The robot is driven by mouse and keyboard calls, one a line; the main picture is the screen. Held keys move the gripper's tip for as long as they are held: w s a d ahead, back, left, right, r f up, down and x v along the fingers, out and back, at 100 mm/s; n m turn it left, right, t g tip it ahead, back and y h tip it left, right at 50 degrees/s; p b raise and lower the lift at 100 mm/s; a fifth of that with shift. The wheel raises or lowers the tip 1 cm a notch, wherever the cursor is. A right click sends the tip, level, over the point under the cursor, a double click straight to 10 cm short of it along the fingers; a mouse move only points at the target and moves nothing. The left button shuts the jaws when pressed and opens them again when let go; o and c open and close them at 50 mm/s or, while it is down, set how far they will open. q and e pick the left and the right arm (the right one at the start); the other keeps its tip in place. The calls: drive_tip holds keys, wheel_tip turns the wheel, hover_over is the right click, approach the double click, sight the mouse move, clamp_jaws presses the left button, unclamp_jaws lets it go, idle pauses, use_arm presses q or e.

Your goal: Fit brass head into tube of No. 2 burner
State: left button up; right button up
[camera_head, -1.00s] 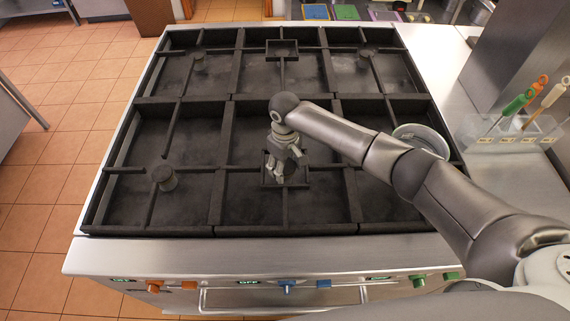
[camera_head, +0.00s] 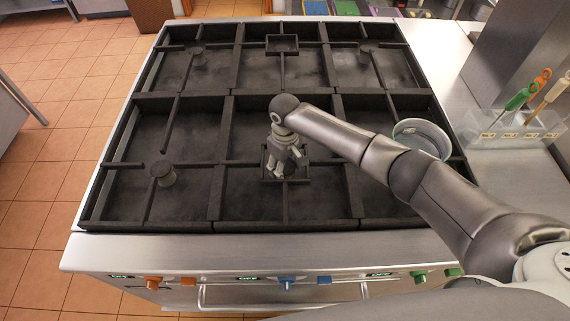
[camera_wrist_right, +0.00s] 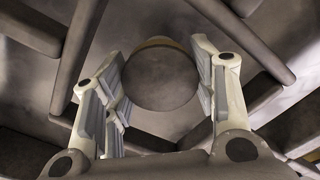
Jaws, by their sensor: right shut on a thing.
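My right gripper (camera_head: 285,172) points down over the small square frame (camera_head: 307,172) in the front middle bay of the grill. In the wrist view its fingers (camera_wrist_right: 158,88) are on both sides of a round, dark-topped head (camera_wrist_right: 160,80) with a brass-coloured edge at its far side. The gripper is shut on this head. The gripper hides the head and any tube below it in the head view, so I cannot tell whether they touch. No number marks a burner on the grill. My left gripper is out of view.
Dark crossbars (camera_head: 230,140) divide the grill into bays. Short round burner parts stand at front left (camera_head: 162,173), back left (camera_head: 198,56) and back right (camera_head: 367,50).

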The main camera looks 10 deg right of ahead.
drive_tip(key=shift+f, duration=0.1)
drive_tip(key=o, duration=1.1)
wheel_tip(320, 180, up, 12)
drive_tip(key=shift+r, duration=0.1)
